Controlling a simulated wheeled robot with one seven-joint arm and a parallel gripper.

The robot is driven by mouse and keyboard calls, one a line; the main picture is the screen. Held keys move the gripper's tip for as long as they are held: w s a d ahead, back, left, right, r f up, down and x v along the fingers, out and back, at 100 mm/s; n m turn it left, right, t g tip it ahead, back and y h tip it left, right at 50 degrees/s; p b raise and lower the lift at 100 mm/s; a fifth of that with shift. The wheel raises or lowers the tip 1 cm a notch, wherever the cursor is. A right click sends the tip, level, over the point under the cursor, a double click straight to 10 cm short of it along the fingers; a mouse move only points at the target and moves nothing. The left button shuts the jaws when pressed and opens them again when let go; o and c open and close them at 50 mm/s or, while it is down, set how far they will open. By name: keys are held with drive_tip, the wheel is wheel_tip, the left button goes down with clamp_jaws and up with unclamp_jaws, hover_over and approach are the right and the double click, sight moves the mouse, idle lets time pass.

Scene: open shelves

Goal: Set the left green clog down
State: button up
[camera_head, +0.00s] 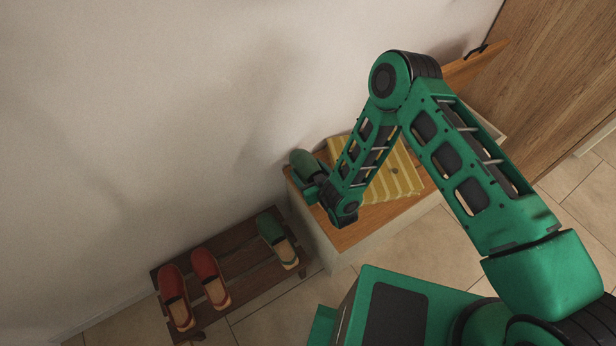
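A dark green clog (303,161) is at my gripper (313,189), over the back left corner of the wooden-topped bench by the wall. My gripper appears shut on it, though the fingers are small and partly hidden. I cannot tell whether the clog touches the bench top. The other green clog (271,228) stands at the right end of the dark slatted shoe rack (245,275), toe towards the wall. Two red clogs (172,284) (205,267) stand side by side on the rack's left part.
The rack has a bare stretch between the red clogs and the green clog there. A yellow striped cloth or cushion (406,184) covers much of the bench (365,221), partly behind my arm. The wall (150,120) runs close behind both. Tiled floor (265,325) lies in front.

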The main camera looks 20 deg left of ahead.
drive_tip(key=shift+f, duration=2.05)
drive_tip(key=o, duration=1.4)
